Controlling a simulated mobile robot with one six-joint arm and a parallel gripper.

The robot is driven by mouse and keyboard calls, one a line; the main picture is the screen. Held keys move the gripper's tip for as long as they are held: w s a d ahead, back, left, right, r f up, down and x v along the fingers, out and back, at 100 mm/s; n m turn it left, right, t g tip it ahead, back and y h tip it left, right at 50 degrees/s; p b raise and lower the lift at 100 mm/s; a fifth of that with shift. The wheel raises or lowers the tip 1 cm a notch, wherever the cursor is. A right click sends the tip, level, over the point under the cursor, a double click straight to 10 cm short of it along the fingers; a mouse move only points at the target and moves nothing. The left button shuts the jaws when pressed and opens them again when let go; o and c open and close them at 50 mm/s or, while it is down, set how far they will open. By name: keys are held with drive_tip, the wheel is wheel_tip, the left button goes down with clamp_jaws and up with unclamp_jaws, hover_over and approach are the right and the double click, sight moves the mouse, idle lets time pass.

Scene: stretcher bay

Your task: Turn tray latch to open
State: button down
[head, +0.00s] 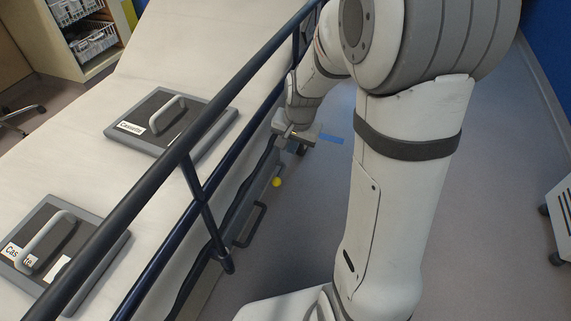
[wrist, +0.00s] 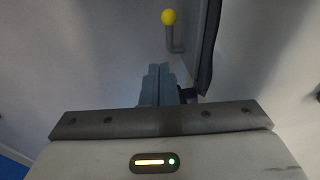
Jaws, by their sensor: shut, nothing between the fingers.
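The tray latch shows as a grey lever with a yellow ball knob (head: 277,182) beside the stretcher's lower side. It also shows in the wrist view as a yellow knob (wrist: 169,17) on a bent grey lever (wrist: 173,40), beyond my fingertips. My gripper (head: 298,148) is beside the stretcher, just above the knob in the head picture. In the wrist view my gripper (wrist: 158,72) has its fingers together, with nothing between them. The fingers look apart from the latch. A dark grey handle (head: 250,226) sits nearer the camera along the same side.
Dark blue side rails (head: 165,170) run along the stretcher close to my arm. Two cassettes with handles, one farther (head: 190,142) and one nearer (head: 85,268), lie on the white mattress (head: 205,62). Bare floor (head: 305,225) lies right of the stretcher; a white cart (head: 562,222) stands at far right.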

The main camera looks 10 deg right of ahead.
drive_tip(key=b, duration=0.4)
hover_over(281, 173)
drive_tip(key=s+d, duration=0.2)
drive_tip(key=s, duration=0.1)
drive_tip(key=s+d+f+x, duration=0.1)
drive_tip(key=s+x, duration=0.1)
drive_tip(key=x, duration=0.8)
drive_tip(key=shift+s+a+f+b, duration=0.1)
drive_tip(key=shift+a+f+b, duration=0.4)
drive_tip(key=shift+a, duration=0.3)
drive_tip(key=shift+a+f+b, duration=0.5)
drive_tip(key=shift+a+f, duration=0.05)
drive_tip(key=shift+a, duration=0.25)
